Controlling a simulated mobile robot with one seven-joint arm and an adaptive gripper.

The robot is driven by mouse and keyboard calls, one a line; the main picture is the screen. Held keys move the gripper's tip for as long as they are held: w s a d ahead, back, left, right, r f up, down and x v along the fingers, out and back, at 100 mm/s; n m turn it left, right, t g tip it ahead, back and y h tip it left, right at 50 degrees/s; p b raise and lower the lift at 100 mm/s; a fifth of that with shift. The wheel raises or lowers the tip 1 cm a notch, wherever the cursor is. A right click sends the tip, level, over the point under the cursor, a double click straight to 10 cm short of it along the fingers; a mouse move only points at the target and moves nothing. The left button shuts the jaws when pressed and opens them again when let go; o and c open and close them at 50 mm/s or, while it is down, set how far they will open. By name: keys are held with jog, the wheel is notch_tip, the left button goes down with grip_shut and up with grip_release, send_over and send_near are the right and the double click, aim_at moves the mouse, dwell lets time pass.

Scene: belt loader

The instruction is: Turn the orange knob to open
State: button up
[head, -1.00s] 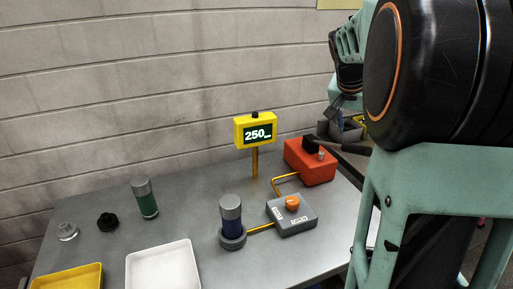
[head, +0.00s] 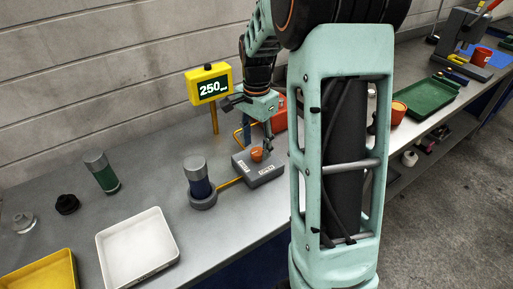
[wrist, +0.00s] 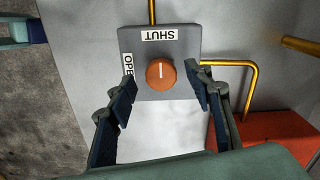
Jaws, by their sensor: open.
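The orange knob (wrist: 160,74) sits on a grey valve box, and the knob also shows in the head view (head: 257,154). Its white mark points to the side of the box with the SHUT label (wrist: 160,34). An OPEN label (wrist: 128,66) is on the adjacent side, partly hidden by a finger. My gripper (wrist: 164,88) is open, with one finger on each side of the knob and a gap on both sides. In the head view my gripper (head: 257,138) is above the box.
A display (head: 210,84) reading 250 stands behind. A dark blue cylinder (head: 200,182) is left of the box, joined by a yellow pipe (head: 229,183). A white tray (head: 137,243) lies at front left.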

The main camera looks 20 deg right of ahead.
jog(key=shift+f, duration=0.95)
jog(key=shift+c, duration=0.3)
jog(key=c, duration=1.1)
